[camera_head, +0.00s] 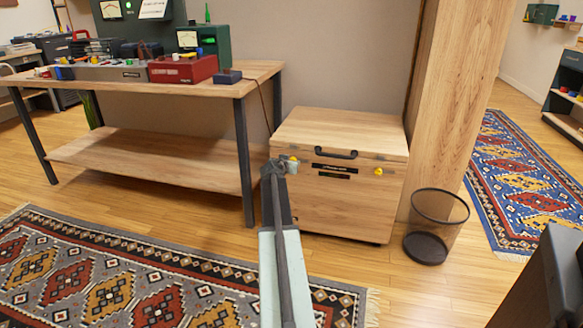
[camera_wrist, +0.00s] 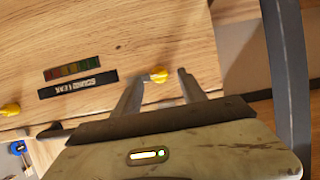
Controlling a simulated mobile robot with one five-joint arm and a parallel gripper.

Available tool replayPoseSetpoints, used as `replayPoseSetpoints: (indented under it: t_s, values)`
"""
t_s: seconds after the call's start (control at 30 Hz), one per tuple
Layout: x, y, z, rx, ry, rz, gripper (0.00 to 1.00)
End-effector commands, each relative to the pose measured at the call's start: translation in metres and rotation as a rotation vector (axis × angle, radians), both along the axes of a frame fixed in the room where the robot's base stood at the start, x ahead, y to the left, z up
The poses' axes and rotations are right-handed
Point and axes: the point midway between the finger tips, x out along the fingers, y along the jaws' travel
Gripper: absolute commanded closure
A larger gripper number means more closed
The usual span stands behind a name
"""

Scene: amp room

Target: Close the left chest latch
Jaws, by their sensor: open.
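The wooden chest (camera_head: 345,208) stands on the floor with its lid down. Its left latch, a small yellow knob (camera_wrist: 157,74), is on the front near the lid seam; it also shows beside my gripper in the head view (camera_head: 293,158). The right latch (camera_head: 378,171) is yellow too, and lies at the left edge of the wrist view (camera_wrist: 10,110). My gripper (camera_wrist: 160,77) is open, its two fingers on either side of the left latch. I cannot tell whether the fingers touch it or how far the latch is turned.
A black handle (camera_head: 336,153) and dark label plates sit between the latches. A workbench (camera_head: 150,90) with instruments is at the left, its dark leg (camera_head: 244,160) close to the chest. A mesh bin (camera_head: 437,225) stands to the right. A patterned rug (camera_head: 120,280) lies in front.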

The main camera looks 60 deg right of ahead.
Motion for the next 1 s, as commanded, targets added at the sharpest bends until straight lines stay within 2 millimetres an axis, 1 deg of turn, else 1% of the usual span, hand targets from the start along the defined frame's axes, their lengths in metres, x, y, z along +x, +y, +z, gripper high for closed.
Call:
replayPoseSetpoints:
  t_s: [0.03,0.1,0.2,0.37,0.47,0.5,0.53,0.57,0.6,0.63,0.7,0.87,1.0]
  values:
    - [0.005,-0.011,-0.007,0.000,0.000,0.000,0.51]
    - [0.006,-0.018,-0.010,0.000,0.000,0.000,0.51]
    - [0.006,-0.021,-0.010,0.000,0.000,0.000,0.51]
    - [0.006,-0.020,-0.009,0.000,0.000,0.000,0.51]
    - [0.006,-0.020,-0.009,0.000,0.000,-0.001,0.77]
    - [0.006,-0.020,-0.009,0.000,0.000,-0.001,0.88]
    - [0.006,-0.020,-0.009,0.000,0.000,-0.001,0.96]
    - [0.006,-0.020,-0.009,0.000,0.000,0.000,1.00]
    - [0.006,-0.020,-0.009,0.000,0.000,0.000,1.00]
    - [0.007,-0.029,-0.009,0.000,-0.001,-0.001,1.00]
    - [0.005,-0.023,-0.009,0.000,0.000,-0.001,1.00]
    - [0.005,-0.022,-0.009,-0.008,0.021,-0.001,1.00]
    - [0.006,-0.021,-0.010,-0.023,0.073,-0.001,1.00]
